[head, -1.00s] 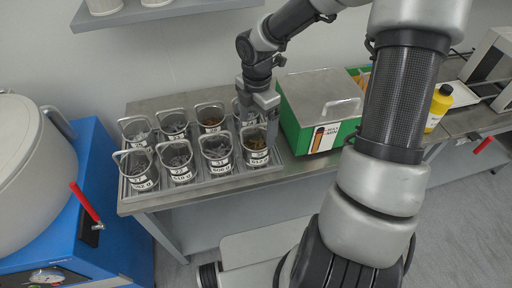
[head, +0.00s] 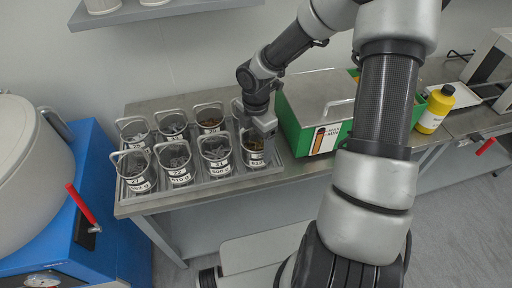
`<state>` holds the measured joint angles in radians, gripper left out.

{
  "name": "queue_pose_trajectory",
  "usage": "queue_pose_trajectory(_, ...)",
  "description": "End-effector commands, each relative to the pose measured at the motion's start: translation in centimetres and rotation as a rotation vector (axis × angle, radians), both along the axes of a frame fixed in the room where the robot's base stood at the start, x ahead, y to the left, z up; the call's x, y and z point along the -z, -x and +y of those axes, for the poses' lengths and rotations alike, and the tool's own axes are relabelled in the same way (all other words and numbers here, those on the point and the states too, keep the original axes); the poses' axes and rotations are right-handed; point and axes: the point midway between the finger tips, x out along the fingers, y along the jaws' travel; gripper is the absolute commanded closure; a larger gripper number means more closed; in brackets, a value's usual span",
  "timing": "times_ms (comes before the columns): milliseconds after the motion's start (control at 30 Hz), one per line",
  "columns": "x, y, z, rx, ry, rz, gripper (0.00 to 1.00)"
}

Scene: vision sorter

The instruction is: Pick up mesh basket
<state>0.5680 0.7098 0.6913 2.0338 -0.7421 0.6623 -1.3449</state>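Several mesh baskets with handles and white number labels stand in two rows in a grey tray (head: 205,190) on the metal bench. The front right basket (head: 254,158) holds brownish pieces. My gripper (head: 262,128) points down at this basket's upper rim and partly hides its handle and the basket behind it. The fingertips are small and partly covered, so I cannot tell whether they are closed on the handle. Other front baskets, such as the one labelled 22 (head: 180,175), hold grey pieces.
A green box with a grey lid (head: 318,140) stands close to the right of the tray. A yellow bottle (head: 436,110) is farther right. A blue machine with a red lever (head: 84,206) is at the left. A shelf (head: 150,12) hangs above.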

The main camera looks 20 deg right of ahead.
Motion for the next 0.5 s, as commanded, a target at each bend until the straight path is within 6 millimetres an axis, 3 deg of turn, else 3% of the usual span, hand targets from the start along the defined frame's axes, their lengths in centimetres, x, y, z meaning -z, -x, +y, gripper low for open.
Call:
queue_pose_trajectory(33,-0.01,0.00,-0.01,0.000,0.000,0.000,0.31)
queue_pose_trajectory(300,-0.03,-0.01,-0.01,0.000,0.000,0.000,0.75)
queue_pose_trajectory(500,-0.16,-0.09,0.00,0.000,0.000,-0.002,0.75)
